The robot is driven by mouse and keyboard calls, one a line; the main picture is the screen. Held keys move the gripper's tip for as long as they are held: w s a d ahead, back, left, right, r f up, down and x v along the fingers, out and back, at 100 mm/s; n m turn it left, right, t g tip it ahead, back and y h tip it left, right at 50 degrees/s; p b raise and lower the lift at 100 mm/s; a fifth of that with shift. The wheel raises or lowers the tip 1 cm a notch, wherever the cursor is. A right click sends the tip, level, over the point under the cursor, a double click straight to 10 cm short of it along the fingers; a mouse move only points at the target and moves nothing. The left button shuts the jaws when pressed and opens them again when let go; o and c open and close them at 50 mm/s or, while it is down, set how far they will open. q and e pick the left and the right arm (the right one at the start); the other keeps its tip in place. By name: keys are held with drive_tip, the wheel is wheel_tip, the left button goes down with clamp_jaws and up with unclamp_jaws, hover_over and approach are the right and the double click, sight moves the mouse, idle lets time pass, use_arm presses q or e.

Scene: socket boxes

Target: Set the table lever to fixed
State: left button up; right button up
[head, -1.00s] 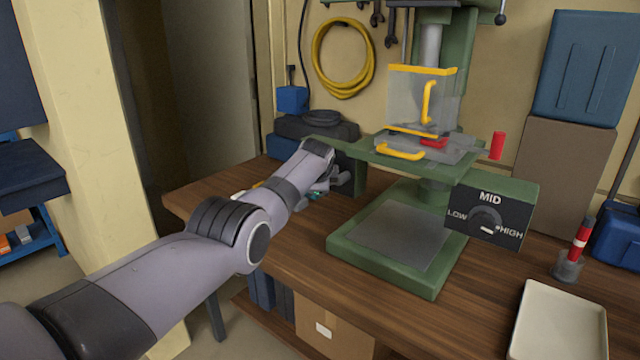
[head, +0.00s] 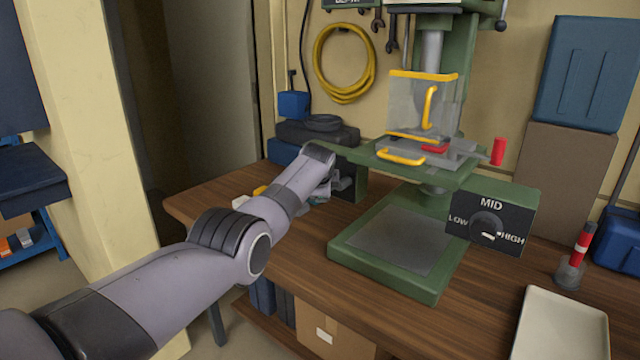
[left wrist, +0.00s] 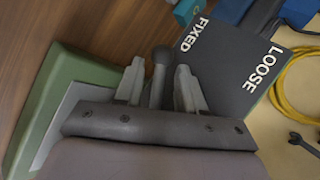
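The table lever (left wrist: 159,72) is a grey stick with a rounded knob in the left wrist view. It stands beside a dark plate (left wrist: 222,62) lettered FIXED and LOOSE, and its knob appears nearer to FIXED. My left gripper (left wrist: 160,68) is open, with one finger on each side of the lever and small gaps showing. In the head view my left gripper (head: 322,188) is at the left side of the green drill press (head: 345,248), partly hidden by my wrist. The lever is not clear there. My right gripper is not in view.
A speed dial (head: 486,226) reading LOW, MID and HIGH is on the press front. A clear guard (head: 412,106) with yellow edges stands above the press table.

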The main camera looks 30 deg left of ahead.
use_arm(q)
drive_tip(key=p+v, duration=0.1)
drive_tip(key=v, duration=0.5)
drive_tip(key=shift+s+r, duration=0.15)
drive_tip(key=shift+s, duration=0.1)
idle(0.3)
drive_tip(key=shift+d, duration=0.1)
idle(0.4)
